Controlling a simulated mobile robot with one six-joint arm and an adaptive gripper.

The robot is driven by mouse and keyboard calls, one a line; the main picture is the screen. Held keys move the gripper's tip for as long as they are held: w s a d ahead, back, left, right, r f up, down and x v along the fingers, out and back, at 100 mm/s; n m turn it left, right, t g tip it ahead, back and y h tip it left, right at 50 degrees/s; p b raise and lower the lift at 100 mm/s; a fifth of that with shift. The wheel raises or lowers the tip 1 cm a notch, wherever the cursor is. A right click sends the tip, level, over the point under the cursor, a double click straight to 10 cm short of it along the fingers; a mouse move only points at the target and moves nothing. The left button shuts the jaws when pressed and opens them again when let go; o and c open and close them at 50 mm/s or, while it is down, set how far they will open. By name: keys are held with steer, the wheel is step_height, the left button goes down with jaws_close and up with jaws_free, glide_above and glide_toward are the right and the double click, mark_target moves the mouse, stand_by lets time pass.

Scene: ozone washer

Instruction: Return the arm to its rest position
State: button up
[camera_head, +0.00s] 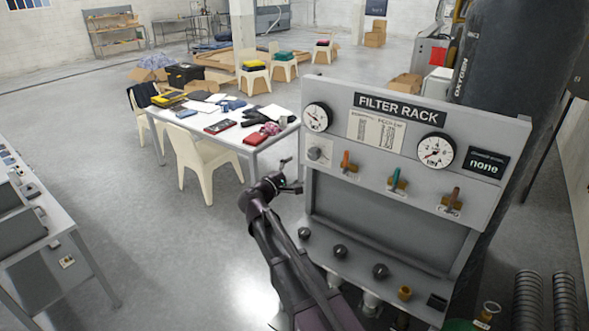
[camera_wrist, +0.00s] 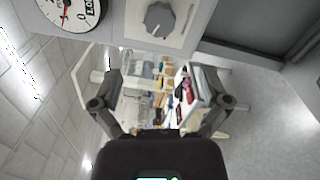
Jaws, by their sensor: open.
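My arm reaches up from the bottom of the head view, and my gripper (camera_head: 288,175) is just left of the filter rack (camera_head: 390,235). In the wrist view my gripper (camera_wrist: 167,88) has its two fingers spread apart with nothing between them. The rack's gauge (camera_wrist: 66,12) and grey knob (camera_wrist: 159,18) are close at the top of the wrist view. The same left gauge (camera_head: 316,117) and knob (camera_head: 319,150) show in the head view. I see no contact between my gripper and the rack.
A white table (camera_head: 187,122) with books and gloves stands behind my gripper, with a cream chair (camera_head: 203,165) before it. A workbench (camera_head: 40,240) is at the left edge. A dark oxygen cylinder (camera_head: 510,70) stands behind the rack. The floor left of my arm is clear.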

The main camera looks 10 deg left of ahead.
steer(key=s+d+f+m+g+b, duration=0.4)
steer(key=d+f+g, duration=0.1)
steer(key=d+f, duration=0.55)
steer(key=s+d+f+m+g+b, duration=0.5)
steer(key=d+f, duration=0.5)
steer(key=d, duration=0.2)
steer(key=s+d+f+m+g+y+b, duration=0.3)
steer(key=s+f+y+b, duration=0.1)
steer(key=s+f, duration=0.3)
steer(key=s+d+f+m+g+y+b, duration=0.2)
steer(key=s+d+f+m+y+b, duration=0.1)
steer(key=s+f, duration=0.5)
steer(key=shift+s+f+m+g+y+b, duration=0.3)
steer(key=shift+s+g+y+b, duration=0.1)
steer(key=shift+s+y+b, duration=0.35)
